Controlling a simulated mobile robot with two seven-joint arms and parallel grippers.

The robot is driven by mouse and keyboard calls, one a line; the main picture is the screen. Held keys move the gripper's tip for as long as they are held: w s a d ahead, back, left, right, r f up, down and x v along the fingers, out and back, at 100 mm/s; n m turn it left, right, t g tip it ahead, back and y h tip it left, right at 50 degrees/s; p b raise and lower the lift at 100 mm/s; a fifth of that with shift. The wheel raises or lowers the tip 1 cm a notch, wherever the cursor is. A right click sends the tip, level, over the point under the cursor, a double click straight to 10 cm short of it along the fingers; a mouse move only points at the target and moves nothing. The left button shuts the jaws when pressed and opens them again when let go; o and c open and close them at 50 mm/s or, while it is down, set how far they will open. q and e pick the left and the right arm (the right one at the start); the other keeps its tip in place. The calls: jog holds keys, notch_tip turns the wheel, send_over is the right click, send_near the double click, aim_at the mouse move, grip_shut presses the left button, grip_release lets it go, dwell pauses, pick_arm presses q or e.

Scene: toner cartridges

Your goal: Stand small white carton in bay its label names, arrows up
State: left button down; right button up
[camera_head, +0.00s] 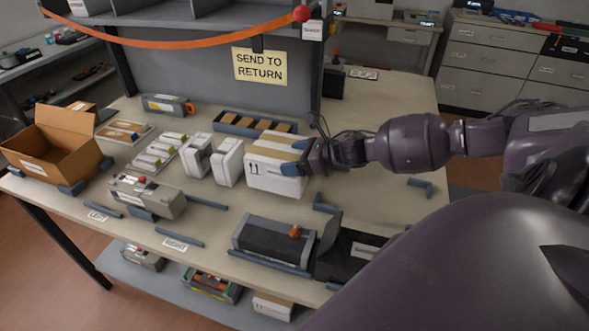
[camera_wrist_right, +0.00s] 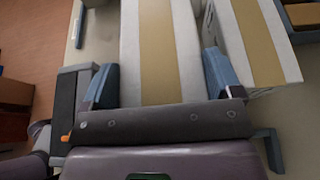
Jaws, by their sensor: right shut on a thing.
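The right gripper (camera_head: 303,160) comes in from the right. It is shut on the near white carton (camera_head: 265,181), which has a double arrow mark pointing up on its front face. In the right wrist view, this carton (camera_wrist_right: 158,45) with its tan tape band lies between the two blue fingers (camera_wrist_right: 160,80). A second white carton (camera_head: 287,137) with tan tape is close behind it, and also shows in the wrist view (camera_wrist_right: 258,42). I cannot tell whether the held carton is clear of the table. The left gripper is not in view. A shelf with dividers (camera_head: 205,10) stands at the back.
Two upright white packs (camera_head: 197,155) (camera_head: 229,162) stand to the carton's left. A blue tray (camera_head: 255,127) is behind. A grey device (camera_head: 145,196) and a dark box with an orange knob (camera_head: 272,240) are in front. An open brown box (camera_head: 55,150) is far left. An orange strap (camera_head: 180,42) hangs across the shelf.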

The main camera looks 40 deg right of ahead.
jog(key=shift+f, duration=1.95)
jog(key=shift+f, duration=0.2)
jog(key=o, duration=1.3)
